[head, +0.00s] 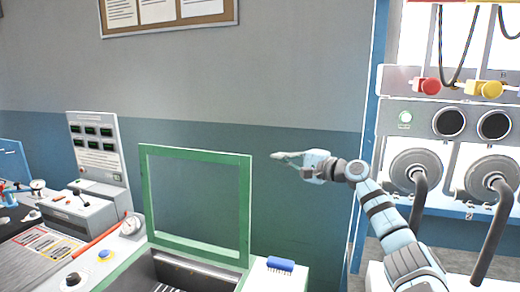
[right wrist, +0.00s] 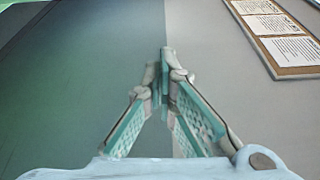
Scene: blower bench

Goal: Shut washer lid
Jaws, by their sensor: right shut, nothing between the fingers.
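The washer lid (head: 246,213) is a green frame around a clear pane, standing upright and open in the head view. Below it is the washer's open basin (head: 185,275), dark inside, cut off by the bottom edge. My right gripper (head: 275,156) is shut and empty, held in the air to the right of the lid near its top right corner. A gap shows between the fingertips and the lid frame. In the right wrist view the fingers (right wrist: 167,55) meet at their tips with nothing between them. My left gripper is not in view.
A blue brush (head: 280,264) lies on the white top right of the basin. A gauge (head: 132,224) and a blue button (head: 106,254) sit left of it. A panel with hoses and knobs (head: 485,89) stands at the right. The wall behind is clear below the notice board (head: 168,18).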

